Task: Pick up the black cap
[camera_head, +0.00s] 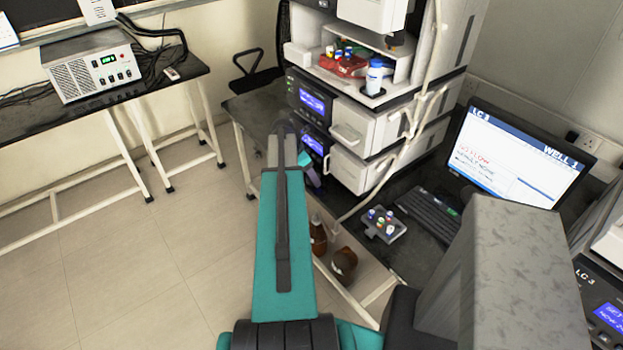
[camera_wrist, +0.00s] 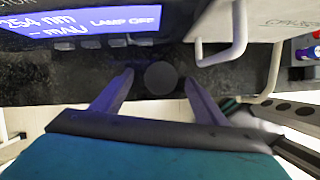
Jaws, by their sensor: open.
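The black cap (camera_wrist: 161,77) shows in the wrist view as a dark round disc on the dark bench top, near the bench's front edge. My gripper (camera_wrist: 159,78) is open, with one finger on each side of the cap and a visible gap on both sides. I cannot tell how far above the cap the fingertips are. In the head view my gripper (camera_head: 281,138) reaches over the bench corner in front of the stacked instruments, and the cap cannot be made out there.
An instrument stack (camera_head: 350,130) with lit displays stands just behind my gripper. A door handle (camera_wrist: 222,45) juts out at right in the wrist view. A vial rack (camera_head: 384,225), keyboard (camera_head: 430,212) and monitor (camera_head: 515,150) are further right. Brown bottles (camera_head: 344,262) stand below the bench.

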